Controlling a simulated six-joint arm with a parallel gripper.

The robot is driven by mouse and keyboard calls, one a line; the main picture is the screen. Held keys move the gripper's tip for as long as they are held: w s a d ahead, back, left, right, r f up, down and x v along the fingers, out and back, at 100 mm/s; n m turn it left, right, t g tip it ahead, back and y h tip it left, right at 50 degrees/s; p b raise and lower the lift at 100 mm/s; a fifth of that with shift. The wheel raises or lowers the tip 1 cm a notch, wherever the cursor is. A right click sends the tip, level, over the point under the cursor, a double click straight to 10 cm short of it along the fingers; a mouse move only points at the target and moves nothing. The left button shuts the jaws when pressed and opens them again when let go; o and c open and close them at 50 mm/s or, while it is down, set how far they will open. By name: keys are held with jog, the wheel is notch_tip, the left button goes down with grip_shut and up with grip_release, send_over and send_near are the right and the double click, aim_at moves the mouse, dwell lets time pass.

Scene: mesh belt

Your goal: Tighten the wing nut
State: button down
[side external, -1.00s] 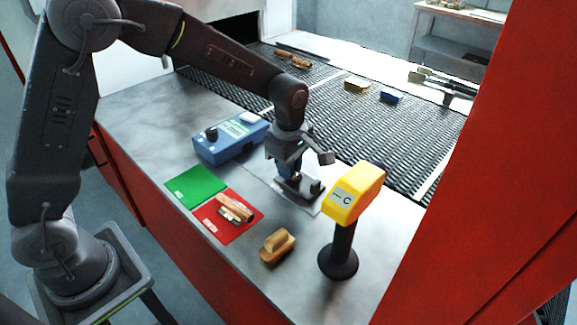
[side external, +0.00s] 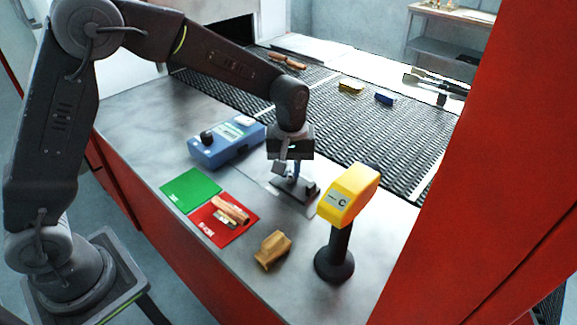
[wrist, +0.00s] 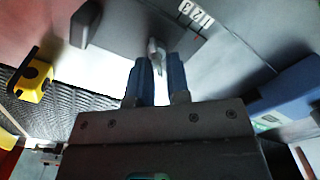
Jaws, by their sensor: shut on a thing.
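The wing nut (wrist: 156,50) shows in the wrist view as a small pale metal piece between the tips of my two blue fingers. My gripper (wrist: 157,72) is shut on it. In the side view my gripper (side external: 296,174) points down over a dark fixture (side external: 307,190) on the steel table, and the wing nut is hidden there. The fixture's grey base also shows in the wrist view (wrist: 125,25), with a strip marked 1 2 3 (wrist: 196,13) beside the nut. The thread beneath the nut is not clear.
A blue box with a black knob (side external: 225,148) stands behind left of the fixture. A yellow head marked C on a black post (side external: 347,196) stands close at right. Green (side external: 189,190) and red (side external: 211,232) mats and a tan block (side external: 273,250) lie in front. The mesh belt (side external: 350,130) runs behind.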

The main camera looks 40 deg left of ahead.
jog(key=m, duration=0.4)
jog(key=shift+w+d+m, duration=0.2)
jog(key=shift+d+m, duration=0.25)
jog(key=shift+m, duration=1.35)
jog(key=c, duration=1.1)
grip_release()
notch_tip(320, 180, up, 14)
